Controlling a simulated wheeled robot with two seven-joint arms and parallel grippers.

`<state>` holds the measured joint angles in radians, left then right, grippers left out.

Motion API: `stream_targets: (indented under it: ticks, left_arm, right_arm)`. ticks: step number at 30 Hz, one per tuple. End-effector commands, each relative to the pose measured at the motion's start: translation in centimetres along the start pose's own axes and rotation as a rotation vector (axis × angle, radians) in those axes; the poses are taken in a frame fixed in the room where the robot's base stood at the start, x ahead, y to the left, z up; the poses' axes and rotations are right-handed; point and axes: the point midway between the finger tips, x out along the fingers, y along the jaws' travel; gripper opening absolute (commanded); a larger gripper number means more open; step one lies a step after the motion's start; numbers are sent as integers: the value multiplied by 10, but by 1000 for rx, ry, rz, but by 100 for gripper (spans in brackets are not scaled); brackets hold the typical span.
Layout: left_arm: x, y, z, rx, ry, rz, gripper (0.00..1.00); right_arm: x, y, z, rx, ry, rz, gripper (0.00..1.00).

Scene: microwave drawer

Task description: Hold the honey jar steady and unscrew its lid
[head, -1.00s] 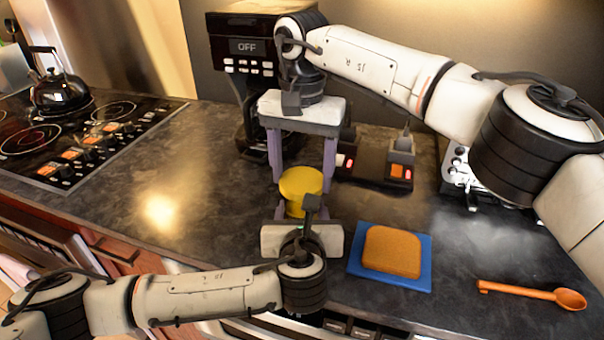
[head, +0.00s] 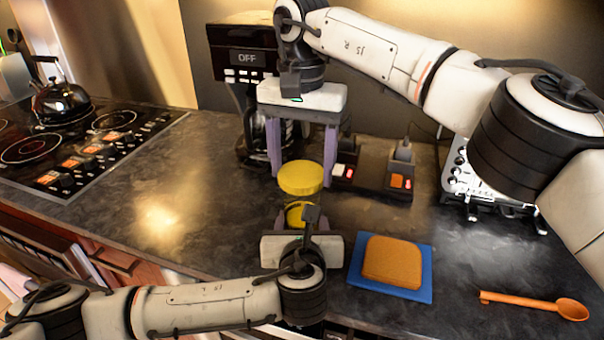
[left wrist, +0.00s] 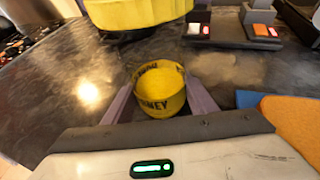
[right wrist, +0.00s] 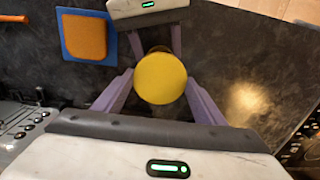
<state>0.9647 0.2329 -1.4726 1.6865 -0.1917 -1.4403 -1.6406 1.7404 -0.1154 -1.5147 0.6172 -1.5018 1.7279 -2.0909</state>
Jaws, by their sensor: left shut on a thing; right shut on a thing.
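The yellow lid (head: 301,178) is between the fingers of my right gripper (head: 301,172), which is shut on it. In the head view the lid is raised above the honey jar (head: 300,214), with a gap between them. My left gripper (head: 295,222) is shut on the yellow jar, which shows black HONEY lettering and an open top in the left wrist view (left wrist: 160,98). The lid's edge also shows above it there (left wrist: 135,12).
A slice of bread (head: 392,261) lies on a blue board (head: 418,285) to the right, with an orange spoon (head: 535,303) beyond it. A coffee maker (head: 240,60) and a power strip (head: 375,172) stand behind. A stove (head: 75,150) is at left. The counter between stove and jar is clear.

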Motion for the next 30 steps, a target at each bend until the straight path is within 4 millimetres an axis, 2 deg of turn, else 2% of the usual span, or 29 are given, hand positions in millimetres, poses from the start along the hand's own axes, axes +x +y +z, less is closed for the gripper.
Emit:
stream_targets:
  ticks: [3, 9, 10, 14, 23, 26, 30]
  left_arm:
    - [0, 0, 0, 0, 0, 1, 0]
    - [0, 0, 0, 0, 0, 1, 0]
    - [0, 0, 0, 0, 0, 1, 53]
    - [0, 0, 0, 0, 0, 0, 74]
    - [-1, 0, 0, 0, 0, 0, 74]
    - [-9, -1, 0, 0, 0, -3, 74]
    - [-33, -1, -1, -2, 0, -5, 74]
  right_arm:
    - [-14, 0, 0, 1, 0, -1, 37]
    - [-15, 0, 0, 0, -1, 0, 37]
    - [-15, 0, 0, 0, -1, 0, 37]
    - [-15, 0, 0, 1, -1, 0, 37]
    - [-14, 0, 0, 1, -1, 1, 37]
    - [-14, 0, 0, 1, -1, 1, 37]
    - [-12, 0, 0, 1, -1, 1, 37]
